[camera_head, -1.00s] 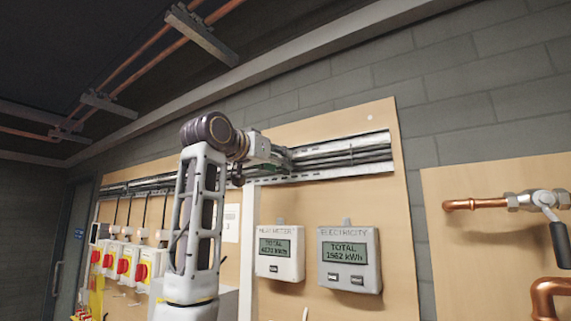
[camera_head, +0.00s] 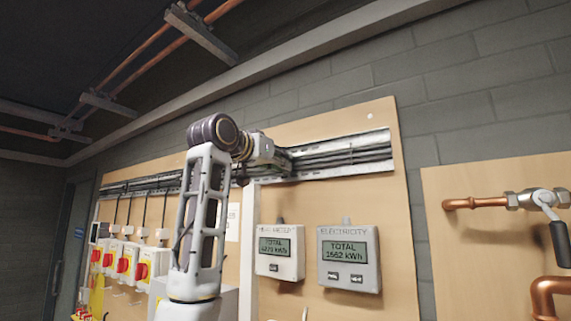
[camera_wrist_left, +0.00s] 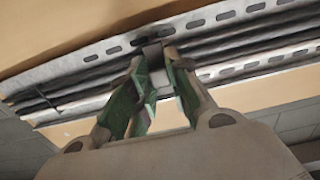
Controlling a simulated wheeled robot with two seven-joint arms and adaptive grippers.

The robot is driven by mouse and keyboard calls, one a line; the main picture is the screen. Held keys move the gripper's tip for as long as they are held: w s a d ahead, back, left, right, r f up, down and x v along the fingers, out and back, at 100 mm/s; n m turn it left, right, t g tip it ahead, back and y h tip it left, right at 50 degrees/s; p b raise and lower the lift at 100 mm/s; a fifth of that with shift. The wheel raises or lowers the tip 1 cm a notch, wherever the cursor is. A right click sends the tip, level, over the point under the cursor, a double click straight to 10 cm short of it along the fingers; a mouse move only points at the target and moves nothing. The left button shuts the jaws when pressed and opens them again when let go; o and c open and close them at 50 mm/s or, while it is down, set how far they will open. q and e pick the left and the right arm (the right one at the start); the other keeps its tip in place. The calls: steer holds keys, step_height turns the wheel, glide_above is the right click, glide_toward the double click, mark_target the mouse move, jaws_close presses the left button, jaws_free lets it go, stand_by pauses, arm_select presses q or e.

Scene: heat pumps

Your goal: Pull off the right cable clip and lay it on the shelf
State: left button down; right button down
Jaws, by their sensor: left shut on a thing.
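My left gripper (camera_head: 281,156) reaches up to the metal cable tray (camera_head: 376,136) on the wooden board, above the meters. In the left wrist view its green-padded fingers (camera_wrist_left: 160,75) are closed around a small grey clip (camera_wrist_left: 152,52) in front of the dark cables (camera_wrist_left: 220,55). I take this as the cable clip; its lower part is hidden between the fingers. I cannot tell whether it still grips the cables. The shelf cannot be made out in these views. My right gripper is out of view.
A heat meter (camera_head: 280,252) and an electricity meter (camera_head: 348,258) hang below the tray. Red and yellow switches (camera_head: 125,264) line the board at left. Copper pipework with a lever valve (camera_head: 538,200) is at right.

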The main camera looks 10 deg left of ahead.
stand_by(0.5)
arm_select(q)
steer(key=b+v, duration=0.3)
steer(key=v, duration=0.4)
stand_by(1.4)
steer(key=shift+s, duration=0.1)
stand_by(0.4)
